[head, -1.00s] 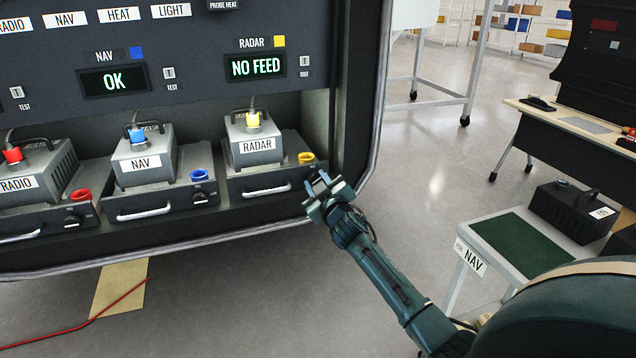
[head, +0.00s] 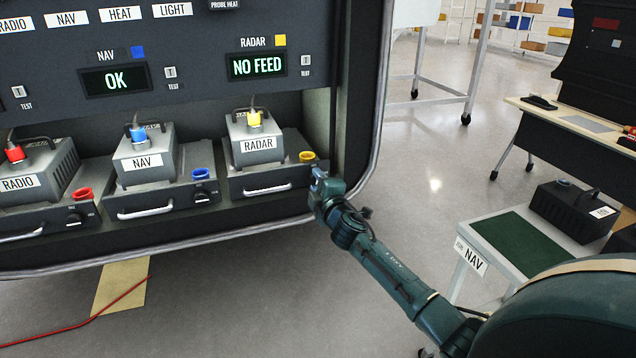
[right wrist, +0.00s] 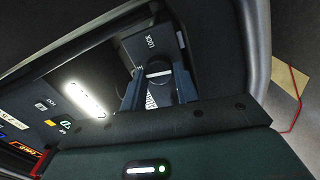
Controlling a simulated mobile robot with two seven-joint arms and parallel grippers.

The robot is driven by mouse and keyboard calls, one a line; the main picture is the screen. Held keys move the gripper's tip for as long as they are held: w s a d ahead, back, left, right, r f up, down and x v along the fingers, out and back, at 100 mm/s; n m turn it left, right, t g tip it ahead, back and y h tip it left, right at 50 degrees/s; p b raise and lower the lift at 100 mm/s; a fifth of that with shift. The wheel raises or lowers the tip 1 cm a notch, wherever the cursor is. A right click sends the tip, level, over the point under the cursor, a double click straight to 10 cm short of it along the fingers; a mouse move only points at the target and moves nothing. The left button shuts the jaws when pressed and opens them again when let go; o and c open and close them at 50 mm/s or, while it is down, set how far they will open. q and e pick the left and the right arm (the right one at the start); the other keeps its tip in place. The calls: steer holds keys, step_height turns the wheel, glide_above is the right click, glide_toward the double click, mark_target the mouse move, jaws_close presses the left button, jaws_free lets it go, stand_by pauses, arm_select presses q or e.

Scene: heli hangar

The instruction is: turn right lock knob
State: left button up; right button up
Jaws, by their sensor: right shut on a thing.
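My right gripper (head: 320,178) is at the right front corner of the radar tray (head: 235,195), below the yellow ring (head: 307,157). In the head view it covers the lock knob there. In the right wrist view a dark round knob (right wrist: 158,69) with a light line across it shows between the two fingers of my right gripper (right wrist: 158,86), near the word LOCK. The gripper is shut on this knob. The grey RADAR unit (head: 258,145) with a yellow plug sits on the tray. My left gripper is not in view.
The RADAR display (head: 257,66) reads NO FEED; the NAV display (head: 115,80) reads OK. NAV (head: 148,165) and RADIO units sit to the left. The bay's rounded frame (head: 366,150) is close right of my gripper. A green-topped NAV stand (head: 520,245) is at right.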

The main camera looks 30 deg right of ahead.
steer(key=shift+n, duration=0.9)
steer(key=o, duration=0.9)
steer(key=shift+o, duration=0.2)
steer(key=shift+s, duration=0.1)
steer(key=v, duration=1.3)
steer(key=shift+a, duration=0.1)
